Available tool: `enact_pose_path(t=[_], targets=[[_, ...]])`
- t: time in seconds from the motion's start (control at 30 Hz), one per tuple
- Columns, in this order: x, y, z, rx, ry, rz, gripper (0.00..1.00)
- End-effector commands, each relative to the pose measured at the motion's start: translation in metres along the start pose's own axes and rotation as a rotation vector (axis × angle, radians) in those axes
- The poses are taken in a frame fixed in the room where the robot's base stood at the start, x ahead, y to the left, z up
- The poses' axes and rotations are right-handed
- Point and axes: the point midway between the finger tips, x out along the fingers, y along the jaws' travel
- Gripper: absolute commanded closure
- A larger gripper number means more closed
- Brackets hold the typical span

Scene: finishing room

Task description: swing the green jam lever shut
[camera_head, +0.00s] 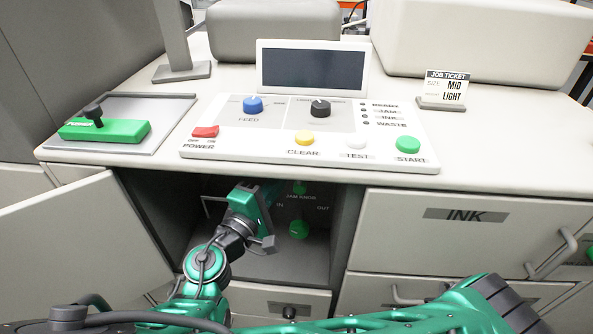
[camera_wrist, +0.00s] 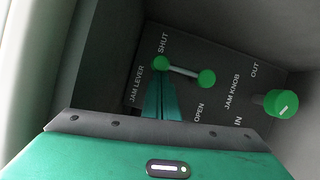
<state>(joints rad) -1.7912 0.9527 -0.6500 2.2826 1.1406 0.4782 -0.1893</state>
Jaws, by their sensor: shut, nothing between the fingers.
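The green jam lever shows in the wrist view as a grey rod (camera_wrist: 184,71) with a green end at each side, on a dark panel. One green end lies near the SHUT label; the other lies to the right, above the OPEN label. I cannot tell which end is the pivot. My gripper (camera_wrist: 160,88) is shut and empty, its teal fingertips just below the left green end. Whether they touch it is unclear. In the head view my gripper (camera_head: 246,203) reaches into the open compartment and hides part of the panel.
The green jam knob (camera_wrist: 281,103) sticks out right of the lever. In the head view the compartment's open door (camera_head: 85,240) stands at left and the INK drawer (camera_head: 465,235) is closed at right. The control panel (camera_head: 225,150) lies on the worktop above. Compartment walls are close around my gripper.

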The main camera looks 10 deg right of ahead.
Motion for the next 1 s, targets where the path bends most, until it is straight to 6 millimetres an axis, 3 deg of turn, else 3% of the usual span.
enact_pose_path(t=[0.67, 0.87, 1.0], targets=[[-0.012, 0.002, -0.009, 0.028, 0.016, -0.009, 1.0], [-0.025, 0.0, -0.028, 0.029, 0.004, -0.012, 1.0], [-0.054, -0.001, -0.028, 0.027, 0.005, -0.013, 1.0]])
